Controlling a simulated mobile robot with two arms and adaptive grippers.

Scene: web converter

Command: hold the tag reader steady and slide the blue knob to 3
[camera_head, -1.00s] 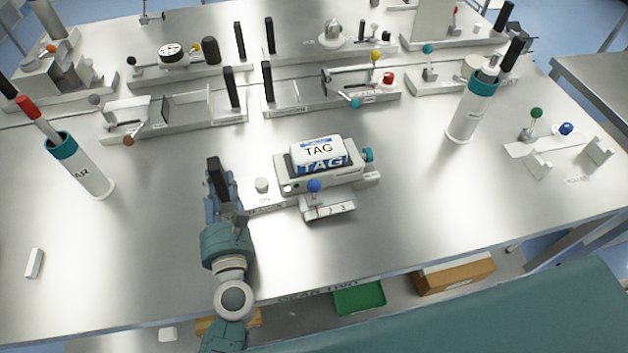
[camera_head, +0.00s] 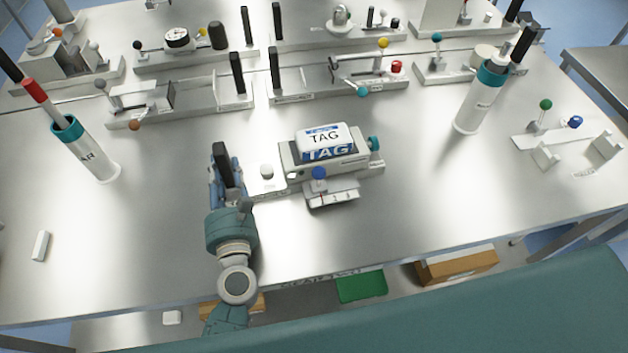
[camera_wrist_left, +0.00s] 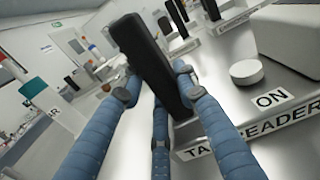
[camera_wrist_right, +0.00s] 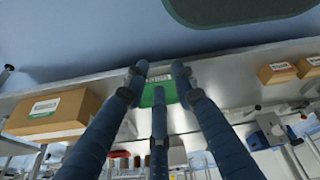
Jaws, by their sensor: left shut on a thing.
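The tag reader (camera_head: 292,172) is a light grey unit in the middle of the table, with a white and blue TAG pack on top. The blue knob (camera_head: 319,173) stands upright at its front, at the left end of a plate (camera_head: 338,195) marked 1, 2, 3. My left gripper (camera_head: 222,168) is shut on the black upright handle (camera_head: 221,157) at the reader's left end. The left wrist view shows the fingers around this handle (camera_wrist_left: 150,60), beside the ON button (camera_wrist_left: 246,72). My right gripper (camera_wrist_right: 160,88) shows only in its wrist view, fingers apart and empty.
A teal knob (camera_head: 375,144) is at the reader's right end. White cylinders stand at left (camera_head: 90,155) and right (camera_head: 476,105). Other fixtures line the back. A green tray (camera_head: 361,286) and cardboard box (camera_head: 456,265) sit below.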

